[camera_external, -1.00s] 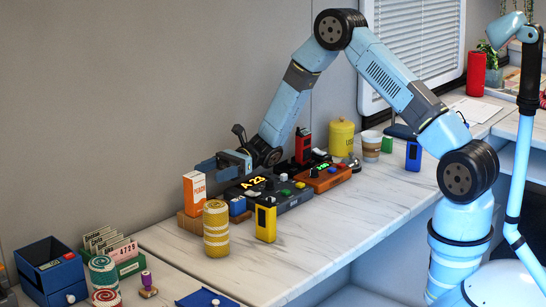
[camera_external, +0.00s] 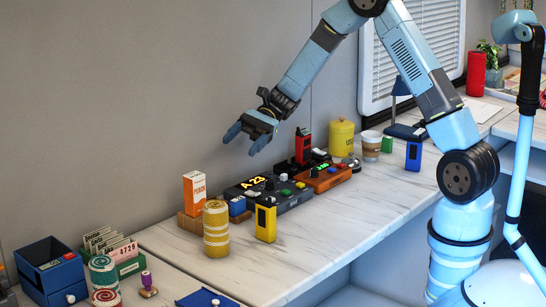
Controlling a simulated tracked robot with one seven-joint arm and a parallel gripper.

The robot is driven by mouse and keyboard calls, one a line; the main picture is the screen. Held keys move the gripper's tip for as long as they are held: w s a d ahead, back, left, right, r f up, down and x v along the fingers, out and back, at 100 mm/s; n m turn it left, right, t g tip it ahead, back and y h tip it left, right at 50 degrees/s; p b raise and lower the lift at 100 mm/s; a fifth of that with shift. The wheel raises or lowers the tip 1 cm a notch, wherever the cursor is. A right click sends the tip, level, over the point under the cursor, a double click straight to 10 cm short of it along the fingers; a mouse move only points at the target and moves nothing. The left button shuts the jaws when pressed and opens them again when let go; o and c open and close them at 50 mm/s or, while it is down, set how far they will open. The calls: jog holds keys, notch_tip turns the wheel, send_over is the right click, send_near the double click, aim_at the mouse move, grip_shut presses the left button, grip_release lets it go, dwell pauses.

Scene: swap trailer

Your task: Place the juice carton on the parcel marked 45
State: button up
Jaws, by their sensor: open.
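The juice carton (camera_external: 195,193) is orange and white and stands upright on a low brown parcel (camera_external: 188,222) near the wall. The number on the parcel cannot be read in this view. My gripper (camera_external: 243,140) is open and empty, in the air above and to the right of the carton, clear of it. Its fingers point down and to the left.
A stack of yellow rolls (camera_external: 216,230) stands in front of the parcel. The front right of the counter (camera_external: 350,222) is clear.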

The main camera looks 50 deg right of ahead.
jog(key=s+d+r+n+t+h, duration=0.2)
jog(key=s+d+r+n+h, duration=0.2)
jog(key=s, duration=0.7)
jog(key=s+d+r+n+t+h, duration=0.3)
jog(key=s+d+r+n+h, duration=0.1)
jog(key=s+d+r, duration=0.4)
jog(key=s+d+r+n+t+h, duration=0.3)
jog(key=s+d+r+n+h, duration=0.2)
jog(key=s+d, duration=0.4)
jog(key=s+r+h, duration=0.1)
jog(key=s, duration=0.4)
jog(key=shift+d+h, duration=0.2)
jog(key=shift+h, duration=0.1)
